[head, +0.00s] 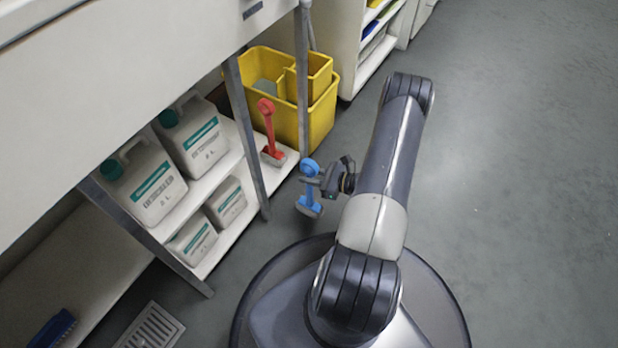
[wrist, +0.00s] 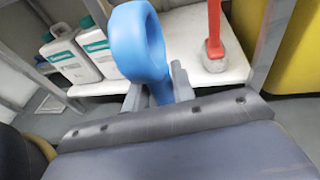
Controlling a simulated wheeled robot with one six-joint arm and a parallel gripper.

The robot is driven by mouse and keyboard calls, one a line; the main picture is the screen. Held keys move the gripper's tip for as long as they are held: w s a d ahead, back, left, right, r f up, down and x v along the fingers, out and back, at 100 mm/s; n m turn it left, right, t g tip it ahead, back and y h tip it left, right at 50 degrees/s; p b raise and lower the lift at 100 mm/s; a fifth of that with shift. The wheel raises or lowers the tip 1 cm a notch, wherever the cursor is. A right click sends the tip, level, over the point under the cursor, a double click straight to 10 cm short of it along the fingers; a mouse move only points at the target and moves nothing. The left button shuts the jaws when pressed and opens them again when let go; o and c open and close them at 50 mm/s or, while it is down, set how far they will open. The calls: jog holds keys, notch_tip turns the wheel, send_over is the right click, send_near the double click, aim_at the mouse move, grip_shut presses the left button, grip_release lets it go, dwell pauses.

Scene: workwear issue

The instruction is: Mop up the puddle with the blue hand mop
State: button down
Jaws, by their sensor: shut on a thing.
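The blue hand mop (head: 309,202) hangs upright in my gripper (head: 318,181), with its ring on top and its head below. My gripper is shut on its handle, in front of the shelf unit. In the wrist view the mop's blue ring (wrist: 139,42) stands up between the jaws of my gripper (wrist: 158,88); the mop's head is hidden there. A red hand mop (head: 268,130) stands on the lower shelf, and it also shows in the wrist view (wrist: 214,30). I cannot make out a puddle in either view.
The shelf (head: 283,166) holds several white canisters (head: 153,188) with green caps. A yellow mop bucket (head: 318,112) stands behind a metal leg. A floor drain (head: 150,328) and a blue brush (head: 53,330) are at lower left. The grey floor (head: 520,170) at right is clear.

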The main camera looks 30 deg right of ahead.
aim_at(309, 171)
jog(key=shift+r+p, duration=1.3)
jog(key=shift+r, duration=1.3)
